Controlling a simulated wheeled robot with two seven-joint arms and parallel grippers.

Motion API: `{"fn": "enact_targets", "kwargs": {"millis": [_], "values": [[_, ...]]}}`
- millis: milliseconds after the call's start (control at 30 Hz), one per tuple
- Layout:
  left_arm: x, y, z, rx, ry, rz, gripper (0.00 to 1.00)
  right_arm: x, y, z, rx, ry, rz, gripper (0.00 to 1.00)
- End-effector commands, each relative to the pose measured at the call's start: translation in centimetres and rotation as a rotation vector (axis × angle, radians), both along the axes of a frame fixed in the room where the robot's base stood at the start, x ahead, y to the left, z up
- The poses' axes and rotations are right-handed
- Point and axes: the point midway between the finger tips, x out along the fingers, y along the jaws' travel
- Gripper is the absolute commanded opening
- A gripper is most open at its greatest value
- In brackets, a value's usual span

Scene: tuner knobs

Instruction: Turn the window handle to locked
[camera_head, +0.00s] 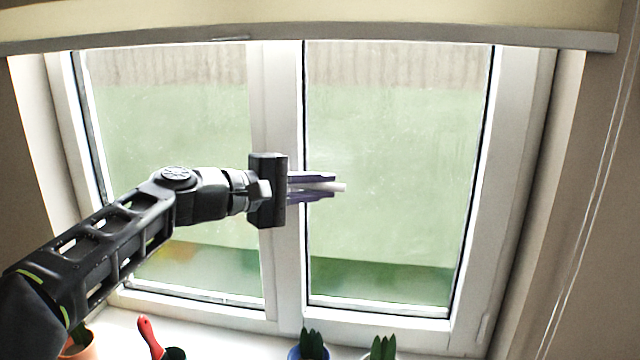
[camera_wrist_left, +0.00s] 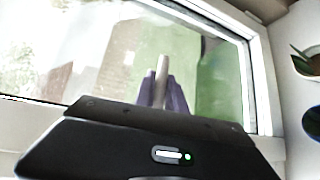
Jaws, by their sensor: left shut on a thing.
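The window handle (camera_head: 341,187) is a pale lever lying about level in the head view, pointing right from the middle frame post. My left gripper (camera_head: 318,187) is shut on it, with one purple finger above and one below. The handle's tip shows just past the fingertips. In the left wrist view the handle (camera_wrist_left: 161,72) stands between the purple fingers of the left gripper (camera_wrist_left: 163,90). The handle's base is hidden behind my gripper body. My right gripper is not in view.
The white window frame (camera_head: 285,95) surrounds two glass panes. On the sill below are an orange pot (camera_head: 78,346), a red-handled tool (camera_head: 150,337), a blue pot (camera_head: 308,352) and a plant (camera_head: 383,348). A blind (camera_head: 400,35) crosses the top, and a cord (camera_head: 590,210) hangs at right.

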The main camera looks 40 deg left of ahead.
Motion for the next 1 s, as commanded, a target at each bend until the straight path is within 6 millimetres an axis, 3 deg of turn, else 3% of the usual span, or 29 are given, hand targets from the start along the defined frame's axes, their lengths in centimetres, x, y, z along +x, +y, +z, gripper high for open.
{"fn": "enact_targets", "kwargs": {"millis": [367,1000], "values": [[-0.1,0.3,-1.3,0.184,0.103,0.003,0.0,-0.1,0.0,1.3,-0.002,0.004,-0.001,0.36],[-1.2,2.3,-5.2,0.707,0.39,0.003,0.0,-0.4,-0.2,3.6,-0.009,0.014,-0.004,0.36]]}}
